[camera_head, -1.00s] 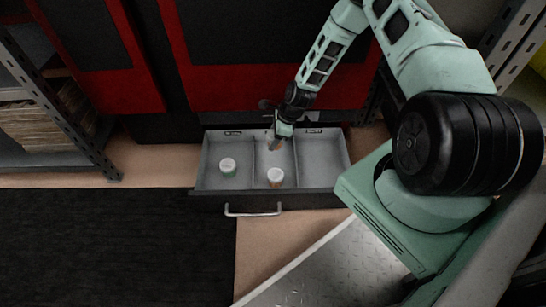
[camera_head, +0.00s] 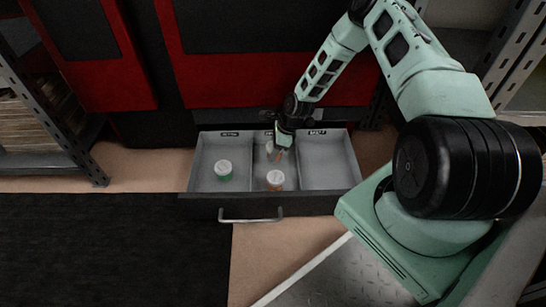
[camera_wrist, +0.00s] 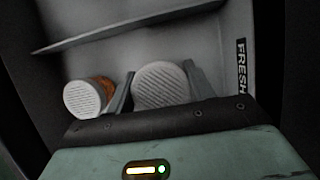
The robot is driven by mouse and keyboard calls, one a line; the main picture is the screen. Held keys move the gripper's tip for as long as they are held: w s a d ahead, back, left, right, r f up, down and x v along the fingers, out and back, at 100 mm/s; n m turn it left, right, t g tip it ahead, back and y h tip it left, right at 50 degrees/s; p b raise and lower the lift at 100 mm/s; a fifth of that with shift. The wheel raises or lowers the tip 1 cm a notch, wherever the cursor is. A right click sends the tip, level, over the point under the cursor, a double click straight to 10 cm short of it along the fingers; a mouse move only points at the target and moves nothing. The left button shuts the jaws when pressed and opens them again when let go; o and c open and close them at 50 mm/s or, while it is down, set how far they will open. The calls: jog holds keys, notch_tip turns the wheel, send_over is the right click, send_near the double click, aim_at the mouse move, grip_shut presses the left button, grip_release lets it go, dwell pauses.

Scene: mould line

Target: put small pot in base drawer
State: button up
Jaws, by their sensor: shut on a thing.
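The drawer (camera_head: 328,172) is open, grey inside with a dark front, and split into three compartments. My gripper (camera_wrist: 162,85) points down at the back of the middle compartment; it shows small in the head view (camera_head: 280,153). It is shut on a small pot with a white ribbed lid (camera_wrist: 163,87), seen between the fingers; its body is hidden. I cannot tell whether this pot touches the drawer floor. An orange pot with a white lid (camera_head: 275,180) stands in the front of the middle compartment, also in the wrist view (camera_wrist: 88,98).
The right compartment is empty. Dividers separate the compartments. A label reading FRESH (camera_wrist: 241,66) is on the drawer wall. Red and dark panels (camera_head: 240,80) rise behind; a metal rack (camera_head: 55,120) stands left.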

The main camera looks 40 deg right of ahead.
notch_tip(320, 180, down, 3)
jog(key=shift+r+b, duration=0.1)
jog(key=shift+b, duration=1)
jog(key=shift+r, duration=0.1)
jog(key=o, duration=1.1)
jog(key=shift+o, duration=0.2)
